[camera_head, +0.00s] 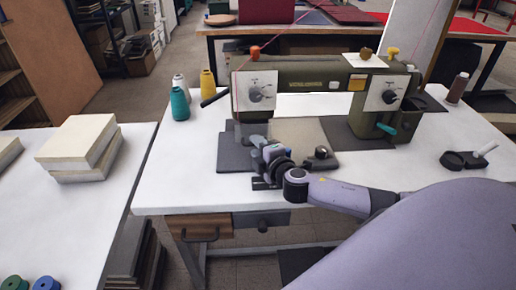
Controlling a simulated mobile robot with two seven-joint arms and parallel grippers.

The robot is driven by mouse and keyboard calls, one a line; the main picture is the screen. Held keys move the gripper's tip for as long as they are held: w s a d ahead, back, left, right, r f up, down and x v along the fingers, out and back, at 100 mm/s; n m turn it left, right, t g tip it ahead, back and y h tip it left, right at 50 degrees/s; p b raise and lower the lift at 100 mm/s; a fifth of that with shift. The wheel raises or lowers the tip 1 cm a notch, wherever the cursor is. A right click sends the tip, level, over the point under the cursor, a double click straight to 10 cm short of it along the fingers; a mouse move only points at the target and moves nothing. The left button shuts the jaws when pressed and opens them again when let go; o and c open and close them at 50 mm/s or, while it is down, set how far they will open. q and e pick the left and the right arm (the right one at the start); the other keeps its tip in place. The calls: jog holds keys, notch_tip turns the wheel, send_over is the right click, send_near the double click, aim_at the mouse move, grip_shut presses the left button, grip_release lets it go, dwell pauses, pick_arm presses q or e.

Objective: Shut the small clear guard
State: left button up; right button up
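An olive-green sewing machine (310,82) stands on a white table (170,170). Its head, with a white dial plate, is at the left, and its pillar is at the right. I cannot make out the small clear guard; the area under the machine's head is small and partly covered by my gripper. My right gripper (260,146) is just in front of and below the head, over the front of the machine's bed. Whether its fingers are open or shut is too small to tell. My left gripper is not in view.
Yellow, teal and white thread cones (207,84) stand left of the machine. A small dark knobbed part (321,158) sits right of my gripper. Pale stacked blocks (80,147) lie on a left table.

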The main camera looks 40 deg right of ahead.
jog(key=shift+v, duration=3.55)
